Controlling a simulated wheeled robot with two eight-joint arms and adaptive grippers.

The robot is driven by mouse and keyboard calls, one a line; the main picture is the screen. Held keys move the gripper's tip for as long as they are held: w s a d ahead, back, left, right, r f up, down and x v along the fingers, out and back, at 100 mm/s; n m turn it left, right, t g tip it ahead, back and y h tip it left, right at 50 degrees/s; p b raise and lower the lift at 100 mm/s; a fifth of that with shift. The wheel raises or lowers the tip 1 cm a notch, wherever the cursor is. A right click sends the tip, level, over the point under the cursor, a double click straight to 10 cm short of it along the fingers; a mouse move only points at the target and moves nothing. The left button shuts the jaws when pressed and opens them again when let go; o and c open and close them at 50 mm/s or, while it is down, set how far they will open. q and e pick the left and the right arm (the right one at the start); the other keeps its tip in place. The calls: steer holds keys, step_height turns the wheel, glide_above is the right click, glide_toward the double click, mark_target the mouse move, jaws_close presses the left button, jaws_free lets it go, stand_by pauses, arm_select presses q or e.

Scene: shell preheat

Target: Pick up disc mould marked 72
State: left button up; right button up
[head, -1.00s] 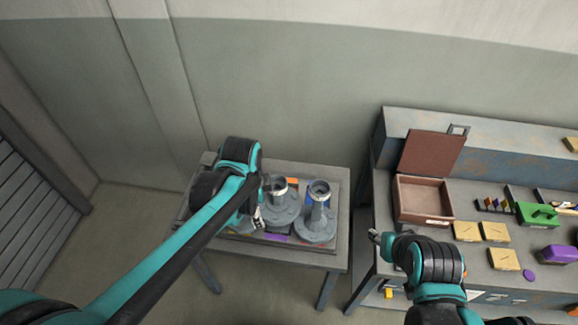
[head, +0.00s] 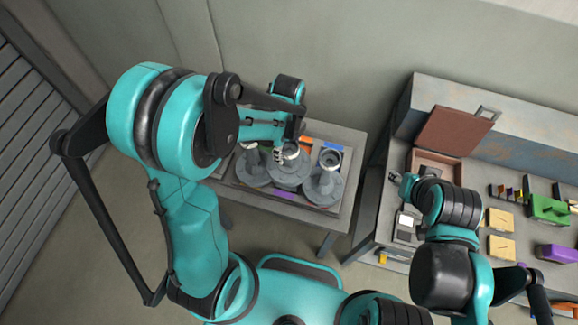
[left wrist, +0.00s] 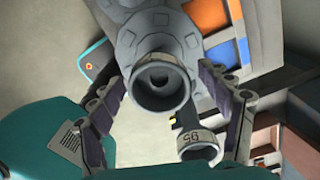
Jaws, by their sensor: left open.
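Three grey disc moulds with upright stems stand on a small grey table: a left one (head: 253,170), a middle one (head: 289,172) and a right one (head: 324,186). My left gripper (head: 279,156) is above them, by the middle mould's stem. In the left wrist view its fingers (left wrist: 163,82) are open, with one mould's hollow stem (left wrist: 160,78) showing between them; contact cannot be judged. A second stem (left wrist: 198,148) there carries a tag reading 95 or 56. I cannot read a 72 on any mould. My right gripper (head: 396,181) is small over the bench; its jaws are unclear.
Coloured patches, orange (left wrist: 205,14) and blue (left wrist: 222,56), lie on the table beside the moulds. The bench (head: 400,250) at the right holds an open brown box (head: 437,165), yellow blocks (head: 500,220), a green item (head: 549,208) and a purple item (head: 558,253). A wall stands behind.

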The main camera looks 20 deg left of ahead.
arm_select(q)
steer(key=shift+f, duration=0.2)
jaws_close()
steer(key=shift+r, duration=0.1)
